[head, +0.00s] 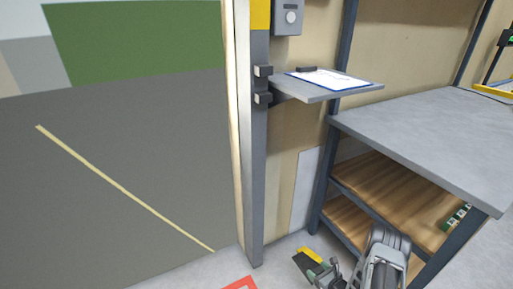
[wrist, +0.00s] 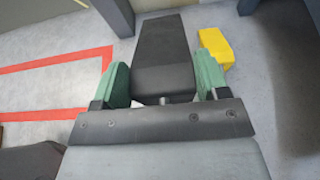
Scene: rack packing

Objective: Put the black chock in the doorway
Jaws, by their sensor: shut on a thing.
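My gripper (wrist: 162,68) has green finger pads and is shut on the black chock (wrist: 163,40), a dark block that sticks out ahead of the fingers in the wrist view. In the head view my gripper (head: 323,273) is low at the bottom edge, right of the doorway post; the chock (head: 310,268) shows there only small and partly hidden. The doorway (head: 150,170) fills the left of the head view, with dark floor beyond it.
A yellow block (wrist: 216,46) is just right of the gripper in the wrist view. A red floor outline (wrist: 55,62) lies to the left. A grey door post (head: 253,150) edges the doorway. A shelf with a clipboard (head: 335,80) juts beside it; a workbench (head: 430,125) stands right.

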